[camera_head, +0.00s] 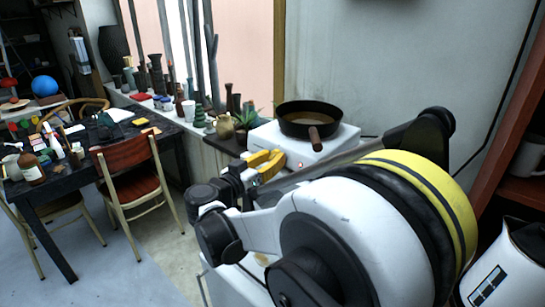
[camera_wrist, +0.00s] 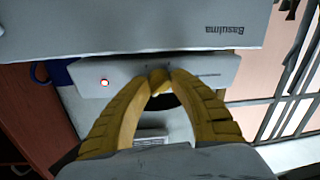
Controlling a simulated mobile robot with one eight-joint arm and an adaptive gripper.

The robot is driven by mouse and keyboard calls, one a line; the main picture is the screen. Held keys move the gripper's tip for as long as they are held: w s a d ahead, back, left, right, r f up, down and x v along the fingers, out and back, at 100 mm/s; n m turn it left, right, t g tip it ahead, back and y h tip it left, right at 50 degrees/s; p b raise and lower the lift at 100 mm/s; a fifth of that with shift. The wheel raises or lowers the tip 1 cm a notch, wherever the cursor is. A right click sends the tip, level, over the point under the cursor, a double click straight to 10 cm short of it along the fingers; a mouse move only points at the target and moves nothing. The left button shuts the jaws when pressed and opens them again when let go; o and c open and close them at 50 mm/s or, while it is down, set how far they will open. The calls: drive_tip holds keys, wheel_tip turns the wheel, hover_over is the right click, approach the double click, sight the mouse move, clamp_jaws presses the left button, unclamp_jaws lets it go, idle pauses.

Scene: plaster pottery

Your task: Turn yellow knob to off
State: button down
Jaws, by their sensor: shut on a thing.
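A white hot plate (camera_head: 340,140) with a dark pan (camera_head: 308,120) on top stands on the counter in the head view. The wrist view shows its front panel (camera_wrist: 210,70) and a lit red indicator (camera_wrist: 105,82) left of my fingertips. My gripper (camera_wrist: 158,74) has yellow fingers that meet at the panel. It also shows in the head view (camera_head: 268,163), at the front of the hot plate. A small yellow piece, the knob (camera_wrist: 159,87), sits between the fingertips, mostly hidden by them. Its pointing direction cannot be read.
A potted plant (camera_head: 245,116) and a jug (camera_head: 225,127) stand left of the hot plate. Several vases line the window ledge. A cluttered dark table (camera_head: 60,195) and a red-brown chair (camera_head: 130,172) are at the left. A shelf stands at the right.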

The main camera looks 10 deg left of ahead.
drive_tip(key=n+y+p, duration=0.1)
drive_tip(key=n, duration=0.4)
drive_tip(key=shift+d+r, duration=0.1)
drive_tip(key=shift+n+g+y+p, duration=0.3)
drive_tip(key=shift+n+p, duration=0.1)
drive_tip(key=shift+n, duration=1.9)
drive_tip(key=c, duration=1.1)
unclamp_jaws()
